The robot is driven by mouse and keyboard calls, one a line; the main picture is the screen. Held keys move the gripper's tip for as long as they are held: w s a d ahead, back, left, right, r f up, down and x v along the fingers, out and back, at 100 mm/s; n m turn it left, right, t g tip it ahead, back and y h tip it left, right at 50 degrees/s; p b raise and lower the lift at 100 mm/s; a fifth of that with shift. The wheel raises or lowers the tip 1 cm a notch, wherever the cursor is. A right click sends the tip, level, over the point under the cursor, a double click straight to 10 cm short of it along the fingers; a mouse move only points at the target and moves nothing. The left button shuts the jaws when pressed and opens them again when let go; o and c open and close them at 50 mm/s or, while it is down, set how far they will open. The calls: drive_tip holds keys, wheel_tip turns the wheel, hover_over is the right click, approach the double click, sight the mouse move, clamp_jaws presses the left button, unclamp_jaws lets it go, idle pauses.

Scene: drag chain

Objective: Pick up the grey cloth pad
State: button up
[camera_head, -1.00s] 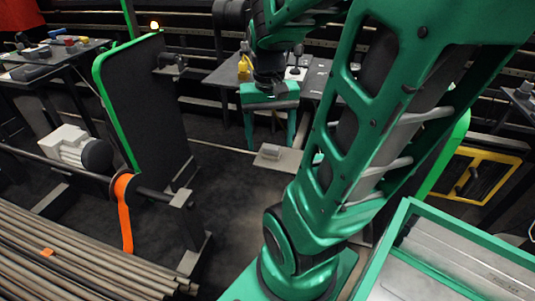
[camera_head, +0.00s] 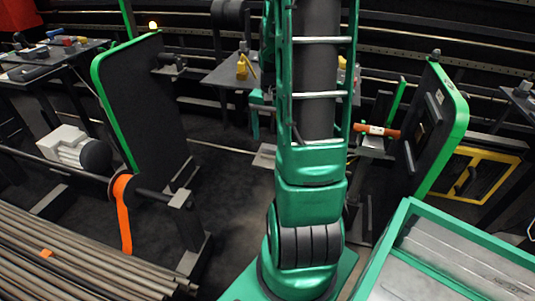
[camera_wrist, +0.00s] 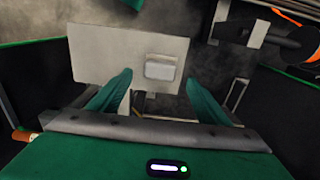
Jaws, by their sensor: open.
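The grey cloth pad (camera_wrist: 160,68) is a small pale grey rectangle lying on a light grey plate (camera_wrist: 88,50) in the wrist view. My gripper (camera_wrist: 159,78) is open, with its two green fingers apart and the pad between and just beyond their tips in the picture. The fingers hold nothing. The height of the gripper above the pad cannot be told. In the head view my arm hides the pad and most of the gripper; only the left edge of the plate (camera_head: 263,158) shows.
Dark green-edged panels stand left (camera_head: 145,110) and right (camera_head: 432,125) of the plate. An orange-red cylinder (camera_head: 378,131) juts from the right panel. Pipes (camera_head: 80,260) lie at the front left, a green-rimmed bin (camera_head: 450,260) at the front right. A bench (camera_head: 225,75) stands behind.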

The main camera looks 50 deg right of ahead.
sight(271, 146)
drive_tip(key=shift+d+f, duration=0.1)
drive_tip(key=shift+f, duration=2.8)
drive_tip(key=shift+c, duration=0.3)
drive_tip(key=c, duration=1.1)
